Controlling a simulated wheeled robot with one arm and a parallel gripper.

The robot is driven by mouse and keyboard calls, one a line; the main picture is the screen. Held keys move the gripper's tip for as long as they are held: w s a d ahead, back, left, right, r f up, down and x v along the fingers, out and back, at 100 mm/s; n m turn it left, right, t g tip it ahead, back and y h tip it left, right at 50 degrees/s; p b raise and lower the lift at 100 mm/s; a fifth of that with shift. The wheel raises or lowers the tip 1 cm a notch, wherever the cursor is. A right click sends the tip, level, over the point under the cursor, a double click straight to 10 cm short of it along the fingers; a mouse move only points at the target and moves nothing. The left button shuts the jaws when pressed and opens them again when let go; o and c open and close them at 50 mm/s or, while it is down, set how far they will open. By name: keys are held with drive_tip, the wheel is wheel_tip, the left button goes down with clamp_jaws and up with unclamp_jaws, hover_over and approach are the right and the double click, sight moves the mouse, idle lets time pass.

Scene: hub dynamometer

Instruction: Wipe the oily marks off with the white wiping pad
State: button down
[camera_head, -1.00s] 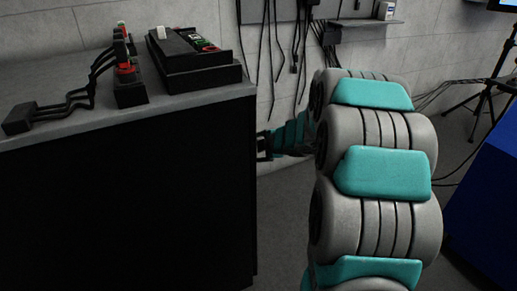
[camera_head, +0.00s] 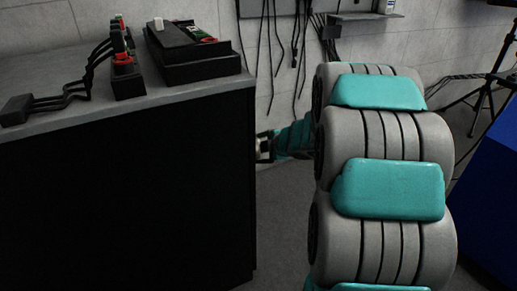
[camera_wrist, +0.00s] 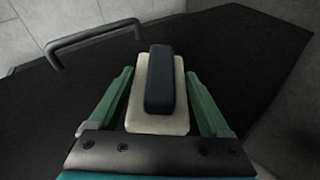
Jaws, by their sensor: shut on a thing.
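The white wiping pad (camera_wrist: 158,125) with a dark block-shaped grip on top is between the fingers of my gripper (camera_wrist: 158,80) in the wrist view. My gripper is shut on it. In the head view, my gripper (camera_head: 264,148) is small, low beside the right edge of the dark cabinet (camera_head: 130,190), partly hidden by that edge. A broad dark surface (camera_wrist: 240,60) lies beyond the pad in the wrist view. I cannot tell whether the pad touches it. No oily marks can be made out in either view.
A bar handle (camera_wrist: 95,32) stands out at upper left in the wrist view. On the grey cabinet top are a black box (camera_head: 190,60) and a black stand with red parts (camera_head: 125,75). A blue block (camera_head: 490,215) stands at right. Cables (camera_head: 275,50) hang on the wall.

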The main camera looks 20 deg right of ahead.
drive_tip(key=shift+s+d+p, duration=0.2)
drive_tip(key=shift+d, duration=0.7)
drive_tip(key=shift+s+d+p, duration=0.25)
drive_tip(key=shift+d, duration=0.65)
drive_tip(key=shift+s+d+p, duration=0.2)
drive_tip(key=shift+d, duration=0.7)
drive_tip(key=shift+s+d, duration=0.2)
drive_tip(key=shift+d, duration=0.55)
drive_tip(key=shift+s+d, duration=0.2)
drive_tip(key=shift+d, duration=0.5)
